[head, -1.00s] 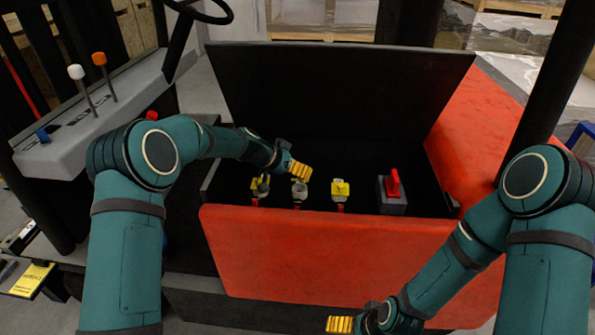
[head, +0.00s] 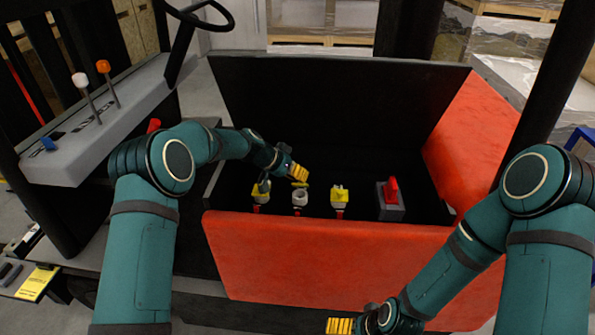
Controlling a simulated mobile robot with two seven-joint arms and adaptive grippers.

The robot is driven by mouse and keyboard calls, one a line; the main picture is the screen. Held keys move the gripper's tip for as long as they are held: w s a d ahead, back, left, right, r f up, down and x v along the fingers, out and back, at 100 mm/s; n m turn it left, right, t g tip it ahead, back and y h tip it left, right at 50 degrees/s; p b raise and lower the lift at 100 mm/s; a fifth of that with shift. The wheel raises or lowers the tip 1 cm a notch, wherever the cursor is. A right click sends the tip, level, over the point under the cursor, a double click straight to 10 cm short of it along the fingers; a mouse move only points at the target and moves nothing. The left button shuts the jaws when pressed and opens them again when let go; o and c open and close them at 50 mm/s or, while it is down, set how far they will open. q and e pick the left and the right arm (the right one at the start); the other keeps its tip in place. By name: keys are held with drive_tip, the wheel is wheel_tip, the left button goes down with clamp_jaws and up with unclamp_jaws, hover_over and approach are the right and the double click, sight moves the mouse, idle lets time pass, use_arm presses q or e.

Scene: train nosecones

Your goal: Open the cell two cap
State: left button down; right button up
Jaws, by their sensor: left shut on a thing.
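Three battery cell fillers stand in a row inside the open red-fronted box. The middle one, cell two (head: 299,199), shows a grey round neck with its mouth open. A small yellow cap (head: 300,184) shows just behind and above that neck, at the tips of my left gripper (head: 299,173). The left gripper is shut on this cap; its yellow fingers hide part of the hold. The left filler (head: 260,196) is yellow and partly hidden by a grey part. The right filler (head: 340,193) has its yellow cap on. My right gripper (head: 340,325) is low at the front, its jaws unclear.
A red switch on a grey block (head: 391,205) stands right of the fillers. The black lid (head: 335,105) stands raised behind the box. The red front wall (head: 325,255) lies between the fillers and my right gripper. A steering wheel and levers are at left.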

use_arm(q)
drive_tip(key=shift+w+d+r+g+p, duration=0.15)
drive_tip(key=shift+w+g+p, duration=0.3)
drive_tip(key=shift+p, duration=0.2)
drive_tip(key=shift+w+n+g+p, duration=0.15)
drive_tip(key=shift+n+g+p, duration=0.2)
drive_tip(key=shift+g, duration=0.2)
drive_tip(key=shift+w+f+n+g, duration=0.2)
drive_tip(key=shift+w+n+g, duration=0.05)
drive_tip(key=shift+g, duration=0.05)
drive_tip(key=shift+w+g+b, duration=0.2)
drive_tip(key=shift+g+b, duration=0.1)
drive_tip(key=shift+g, duration=0.1)
use_arm(e)
drive_tip(key=shift+s+r, duration=0.2)
drive_tip(key=shift+r, duration=0.95)
use_arm(q)
drive_tip(key=c, duration=0.8)
unclamp_jaws()
drive_tip(key=shift+d, duration=0.15)
